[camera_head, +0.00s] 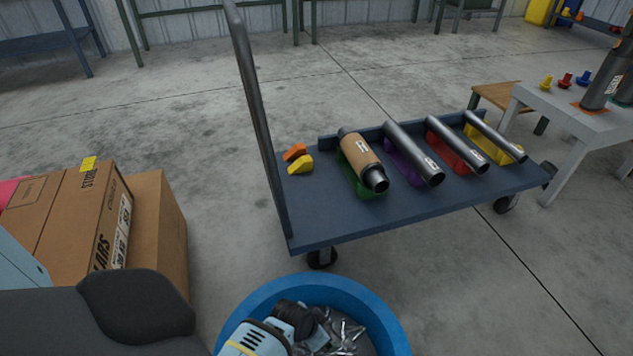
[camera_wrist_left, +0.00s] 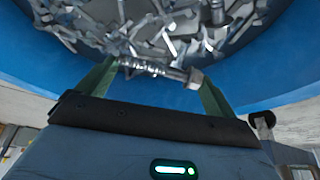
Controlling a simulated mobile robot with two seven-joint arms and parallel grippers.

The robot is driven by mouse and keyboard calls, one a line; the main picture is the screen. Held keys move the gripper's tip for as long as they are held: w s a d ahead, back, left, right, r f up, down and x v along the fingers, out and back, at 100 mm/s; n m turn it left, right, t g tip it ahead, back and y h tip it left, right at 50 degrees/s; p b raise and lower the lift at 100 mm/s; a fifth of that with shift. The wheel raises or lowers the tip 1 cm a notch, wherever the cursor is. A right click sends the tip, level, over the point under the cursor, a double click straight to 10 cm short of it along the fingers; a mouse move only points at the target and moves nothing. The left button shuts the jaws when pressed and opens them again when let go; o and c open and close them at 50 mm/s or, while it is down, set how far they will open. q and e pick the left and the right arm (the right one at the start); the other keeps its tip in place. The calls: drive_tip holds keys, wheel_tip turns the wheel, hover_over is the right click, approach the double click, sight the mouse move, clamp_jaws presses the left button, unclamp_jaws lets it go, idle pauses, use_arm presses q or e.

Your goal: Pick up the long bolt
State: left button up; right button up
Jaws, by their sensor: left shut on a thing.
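A long silver bolt (camera_wrist_left: 150,69) with a hex head at its right end lies lengthwise between the two green fingers of my left gripper (camera_wrist_left: 158,73) in the left wrist view. The fingers are shut on it, one at each end. Many loose metal bolts (camera_wrist_left: 150,25) lie in the blue round bin beyond it. In the head view my left gripper (camera_head: 300,322) is down at the blue bin (camera_head: 372,301), over the metal pieces (camera_head: 345,338). The held bolt cannot be singled out there. My right gripper is in neither view.
A dark blue cart (camera_head: 355,225) behind the bin carries several mufflers and pipes on coloured holders, with an upright handle (camera_head: 256,105) at its left. Cardboard boxes (camera_head: 150,225) stand left. A white table (camera_head: 590,120) stands right. Grey floor is clear at lower right.

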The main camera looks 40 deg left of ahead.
use_arm(q)
wheel_tip(320, 180, up, 5)
drive_tip(key=shift+f+p, duration=0.2)
drive_tip(key=shift+p, duration=0.85)
drive_tip(key=shift+r, duration=0.45)
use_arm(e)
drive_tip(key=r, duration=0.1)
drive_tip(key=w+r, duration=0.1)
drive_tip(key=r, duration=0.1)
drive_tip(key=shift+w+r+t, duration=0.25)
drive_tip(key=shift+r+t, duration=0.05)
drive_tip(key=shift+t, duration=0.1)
